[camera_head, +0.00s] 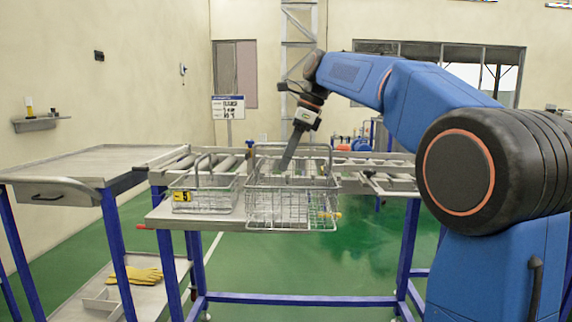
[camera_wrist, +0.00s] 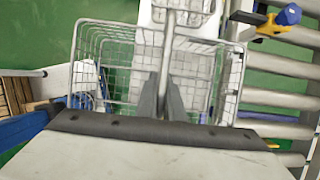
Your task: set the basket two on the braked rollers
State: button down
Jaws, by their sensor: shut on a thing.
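A wire basket (camera_head: 262,208) with a tall handle hangs from or rests under my gripper (camera_head: 286,165), at the front edge of the roller table. In the wrist view my gripper (camera_wrist: 170,85) is shut on the basket's handle bar, with the wire basket (camera_wrist: 88,45) around and below the fingers. I cannot tell whether its bottom touches anything, and no number on it is readable. A smaller wire basket (camera_head: 225,190) with a yellow tag stands to its left on a grey shelf (camera_head: 160,212). Rollers (camera_head: 385,160) run behind the baskets; they also show at right in the wrist view (camera_wrist: 285,65).
A grey side table (camera_head: 90,162) on blue legs stands at left, with yellow gloves (camera_head: 143,276) on a low shelf. A blue and yellow lever (camera_wrist: 277,22) sits by the rollers. A sign (camera_head: 228,107) stands behind. Green floor is open below.

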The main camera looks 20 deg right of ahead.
jog(key=shift+f, duration=0.65)
jog(key=c, duration=1.9)
grip_release()
